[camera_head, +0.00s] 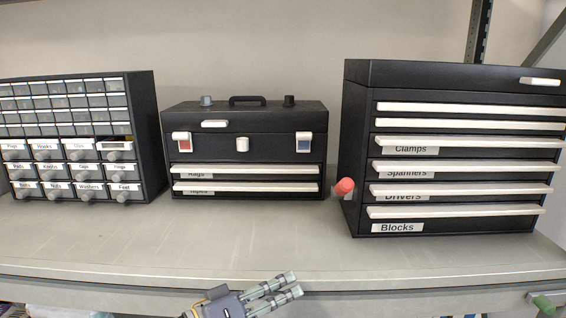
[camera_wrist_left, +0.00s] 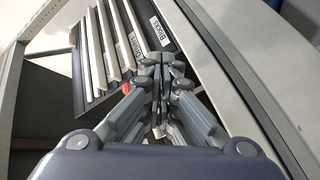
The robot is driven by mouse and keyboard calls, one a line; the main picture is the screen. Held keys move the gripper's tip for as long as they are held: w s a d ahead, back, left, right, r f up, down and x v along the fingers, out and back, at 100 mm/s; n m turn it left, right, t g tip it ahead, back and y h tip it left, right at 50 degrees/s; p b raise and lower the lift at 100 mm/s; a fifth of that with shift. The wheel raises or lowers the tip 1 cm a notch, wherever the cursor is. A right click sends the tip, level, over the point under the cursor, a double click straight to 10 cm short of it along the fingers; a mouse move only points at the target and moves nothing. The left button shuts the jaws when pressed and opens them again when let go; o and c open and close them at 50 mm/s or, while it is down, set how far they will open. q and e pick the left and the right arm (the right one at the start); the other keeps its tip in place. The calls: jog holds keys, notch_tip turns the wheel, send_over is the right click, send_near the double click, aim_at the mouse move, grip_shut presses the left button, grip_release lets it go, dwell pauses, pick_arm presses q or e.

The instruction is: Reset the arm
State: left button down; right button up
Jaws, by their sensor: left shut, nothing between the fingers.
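My left gripper (camera_head: 287,288) shows at the bottom middle of the head view, in front of the shelf's front edge. Its fingers are shut and empty, pointing to the right. In the left wrist view the closed fingers (camera_wrist_left: 162,75) point towards the black drawer chest (camera_wrist_left: 180,40) with white handles, without a visible grasp on it. My right gripper is not in view.
On the shelf (camera_head: 260,240) stand a small-parts cabinet (camera_head: 152,130), a black toolbox (camera_head: 270,120) and a large drawer chest (camera_head: 440,76). A red-ended peg (camera_head: 344,187) shows beside the chest. The shelf's front strip is clear.

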pick_arm(q)
jog(key=s+a+f+m+g+y, duration=0.1)
jog(key=s+a+f+y, duration=0.25)
jog(key=f, duration=0.55)
jog(key=s+a+f+g+y, duration=0.1)
jog(key=s+a+f+y, duration=0.25)
jog(key=f, duration=0.55)
jog(key=s+a+f+g+y, duration=0.2)
jog(key=s+a+f+y, duration=0.2)
jog(key=s+a+f, duration=0.4)
jog(key=s+a+f+g+y, duration=0.2)
jog(key=s+a+f+y, duration=0.15)
jog(key=s+a, duration=0.4)
jog(key=s+d+f+g, duration=0.1)
jog(key=s+f, duration=0.1)
jog(key=f, duration=1)
jog(key=s+d+f+g, duration=0.1)
jog(key=f, duration=1.2)
jog(key=s+a+f+g+p, duration=0.1)
jog(key=s+a+f, duration=0.2)
jog(key=s+f, duration=1.3)
jog(key=shift+s+a+m+p, duration=0.15)
jog(key=shift+s+m+p, duration=0.25)
jog(key=shift+s, duration=0.35)
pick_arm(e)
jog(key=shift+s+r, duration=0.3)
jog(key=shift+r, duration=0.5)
